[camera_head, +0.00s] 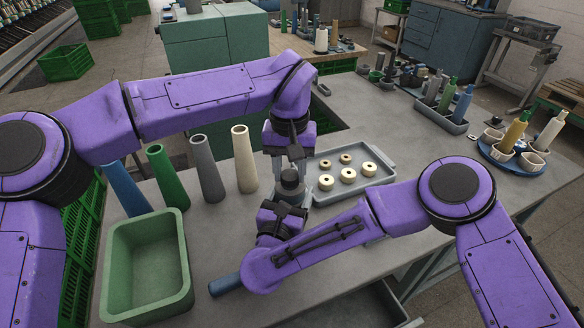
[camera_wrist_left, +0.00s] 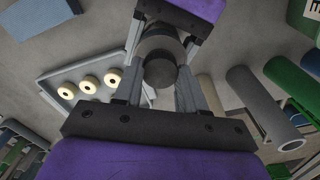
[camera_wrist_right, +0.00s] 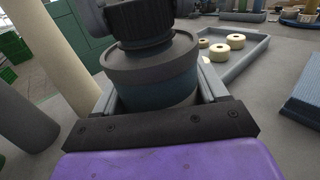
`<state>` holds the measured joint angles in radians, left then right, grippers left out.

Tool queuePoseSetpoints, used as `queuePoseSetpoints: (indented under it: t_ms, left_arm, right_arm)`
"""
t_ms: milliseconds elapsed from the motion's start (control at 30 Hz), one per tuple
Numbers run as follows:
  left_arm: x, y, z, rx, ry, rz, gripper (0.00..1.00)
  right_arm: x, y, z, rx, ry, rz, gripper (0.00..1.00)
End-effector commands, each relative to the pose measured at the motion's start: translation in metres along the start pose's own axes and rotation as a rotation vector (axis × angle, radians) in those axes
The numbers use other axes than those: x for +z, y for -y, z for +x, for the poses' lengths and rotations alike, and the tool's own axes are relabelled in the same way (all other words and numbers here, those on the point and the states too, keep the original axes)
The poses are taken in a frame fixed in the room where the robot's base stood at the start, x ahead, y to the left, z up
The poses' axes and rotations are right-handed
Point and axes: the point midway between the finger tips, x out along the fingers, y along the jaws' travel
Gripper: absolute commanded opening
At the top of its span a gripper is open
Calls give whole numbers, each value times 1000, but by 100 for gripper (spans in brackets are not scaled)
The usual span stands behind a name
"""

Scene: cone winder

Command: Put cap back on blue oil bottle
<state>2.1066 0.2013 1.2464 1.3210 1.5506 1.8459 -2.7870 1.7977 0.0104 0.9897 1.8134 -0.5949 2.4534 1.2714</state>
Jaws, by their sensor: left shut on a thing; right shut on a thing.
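The blue oil bottle (camera_wrist_right: 160,94) shows in the right wrist view as a dark blue body with a wide grey upper part. My right gripper (camera_wrist_right: 158,100) is shut around it, with one finger on each side. In the head view its dark top (camera_head: 290,190) stands upright between my two grippers. My left gripper (camera_head: 291,162) comes down from above and is shut on the dark round cap (camera_wrist_left: 160,71), directly over the bottle.
A grey tray (camera_head: 384,178) with several cream rings lies just right of the grippers. Blue, green, grey and cream cones (camera_head: 245,160) stand at left, behind a green bin (camera_head: 113,262). A blue cylinder (camera_head: 225,284) lies by my right forearm.

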Motion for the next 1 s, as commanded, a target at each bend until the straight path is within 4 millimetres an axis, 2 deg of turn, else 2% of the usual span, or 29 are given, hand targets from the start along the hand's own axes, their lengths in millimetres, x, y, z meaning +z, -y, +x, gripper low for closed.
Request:
queuePoseSetpoints:
  t_ms: [67,100,167,467,800,1000]
  left_arm:
    - [-6,4,-1,-2,-17,-7,13]
    - [-6,4,-1,-2,-17,-7,47]
    - [-5,4,-1,-2,-16,-7,66]
    - [-3,2,-3,-2,-10,-5,66]
    - [-2,0,-44,-1,-8,-3,66]
    - [-1,1,-46,-1,-6,-3,66]
  right_arm:
    - [-1,-1,-3,5,-3,3,0]
    - [-1,-1,-3,5,-3,3,0]
    - [-1,-1,-2,5,-3,2,0]
    - [-1,0,-1,3,-2,0,0]
    - [-1,0,-1,2,-1,-1,0]
    - [0,0,-1,1,-1,-1,0]
